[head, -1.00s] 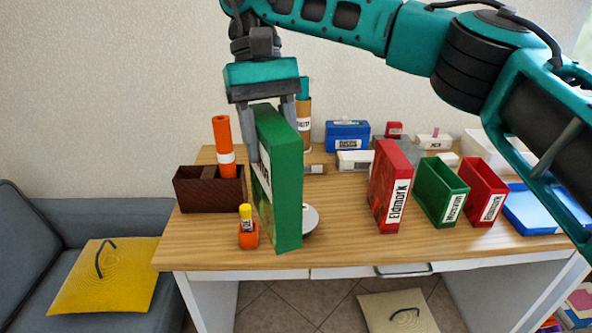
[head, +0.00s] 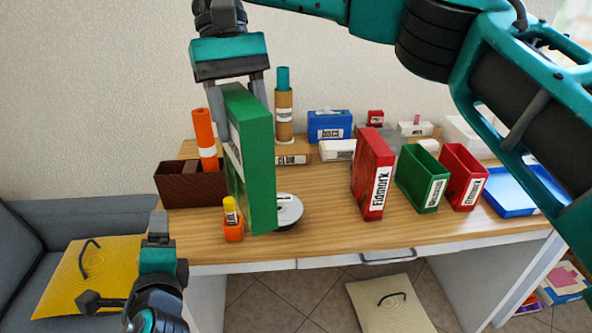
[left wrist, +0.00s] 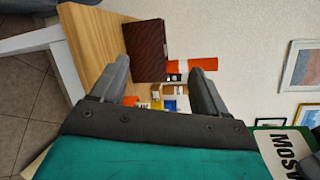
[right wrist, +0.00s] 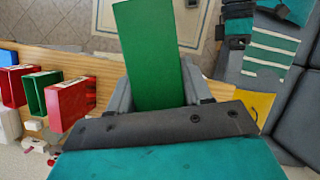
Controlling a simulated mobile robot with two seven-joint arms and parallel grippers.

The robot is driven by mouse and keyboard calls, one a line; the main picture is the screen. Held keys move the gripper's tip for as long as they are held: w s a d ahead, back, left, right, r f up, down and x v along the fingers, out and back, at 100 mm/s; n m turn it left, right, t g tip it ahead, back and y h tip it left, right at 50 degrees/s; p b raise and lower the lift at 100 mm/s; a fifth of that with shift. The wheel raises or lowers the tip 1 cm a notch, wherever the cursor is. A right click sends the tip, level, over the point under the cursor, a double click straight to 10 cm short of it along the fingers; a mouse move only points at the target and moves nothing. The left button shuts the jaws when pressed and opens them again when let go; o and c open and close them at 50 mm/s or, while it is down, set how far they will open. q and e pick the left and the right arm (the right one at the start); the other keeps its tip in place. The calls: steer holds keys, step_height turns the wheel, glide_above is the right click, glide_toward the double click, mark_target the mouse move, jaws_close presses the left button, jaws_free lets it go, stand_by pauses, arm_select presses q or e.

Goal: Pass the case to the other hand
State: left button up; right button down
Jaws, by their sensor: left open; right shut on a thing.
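The green case (head: 262,170) is upright in the head view, above the desk's left part. My right gripper (head: 241,98) is shut on its upper end from above. In the right wrist view the case (right wrist: 152,55) stands out between the fingers. My left gripper (head: 157,225) is at the lower left of the head view, left of the case and apart from it. In the left wrist view it is open and empty (left wrist: 160,82).
A brown box (head: 185,187), an orange tube (head: 204,135) and a small orange pot (head: 233,228) stand close to the case. A disc (head: 290,210) lies behind it. Red case (head: 372,175) and green box (head: 422,178) stand farther right. The desk's middle front is bare.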

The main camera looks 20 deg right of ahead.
arm_select(q)
step_height(320, 180, up, 16)
steer(key=w+d+m+t+y, duration=0.1)
steer(key=d+m+t+y, duration=0.2)
steer(key=m+t, duration=0.2)
steer(key=s+d+r+m+t+y, duration=0.1)
steer(key=s+d+r+t+y, duration=0.15)
steer(key=r, duration=0.35)
steer(key=s+d+r+m+t+y, duration=0.1)
steer(key=s+d+r+m, duration=0.1)
steer(key=s+d+r, duration=0.3)
steer(key=m+g+h, duration=0.5)
steer(key=g, duration=0.2)
glide_toward(259, 132)
steer(key=w, duration=0.4)
steer(key=w+a, duration=0.1)
steer(key=w, duration=0.7)
steer(key=shift+a, duration=0.25)
